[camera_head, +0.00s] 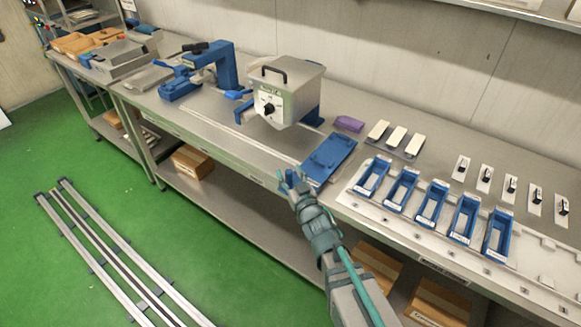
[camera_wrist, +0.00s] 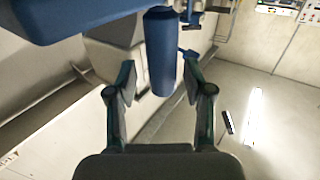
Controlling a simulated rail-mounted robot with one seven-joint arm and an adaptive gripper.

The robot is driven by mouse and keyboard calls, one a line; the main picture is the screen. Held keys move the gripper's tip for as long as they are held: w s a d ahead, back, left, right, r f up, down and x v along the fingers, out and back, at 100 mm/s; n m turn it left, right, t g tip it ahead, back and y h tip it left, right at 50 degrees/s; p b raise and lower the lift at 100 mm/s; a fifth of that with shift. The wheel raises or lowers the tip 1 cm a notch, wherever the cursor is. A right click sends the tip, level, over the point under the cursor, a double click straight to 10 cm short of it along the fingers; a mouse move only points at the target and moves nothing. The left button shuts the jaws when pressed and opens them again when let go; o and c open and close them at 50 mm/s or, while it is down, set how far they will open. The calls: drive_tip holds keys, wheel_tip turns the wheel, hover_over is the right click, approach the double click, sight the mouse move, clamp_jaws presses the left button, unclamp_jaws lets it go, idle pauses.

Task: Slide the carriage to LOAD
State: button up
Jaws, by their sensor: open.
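The carriage (camera_head: 332,158) is a flat blue plate on the bench, right of the metal kettle housing (camera_head: 286,92). It lies close to the front edge of the bench. My gripper (camera_head: 290,180) is at the carriage's front left corner, by the bench edge. In the wrist view a blue rounded handle (camera_wrist: 160,55) reaches between the two open fingers of my gripper (camera_wrist: 158,88). Gaps show on both sides of the handle, so the fingers look apart from it. A large blue part (camera_wrist: 60,18) fills the upper left of that view. I cannot read a LOAD mark.
A pale track (camera_head: 215,118) runs along the bench left of the carriage toward a blue press-like stand (camera_head: 212,70). Several blue trays (camera_head: 402,187) stand to the right. White blocks (camera_head: 396,138) and a purple block (camera_head: 348,124) lie behind the carriage. Floor rails (camera_head: 115,255) are at lower left.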

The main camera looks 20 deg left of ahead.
drive_tip(key=shift+r, duration=4.9)
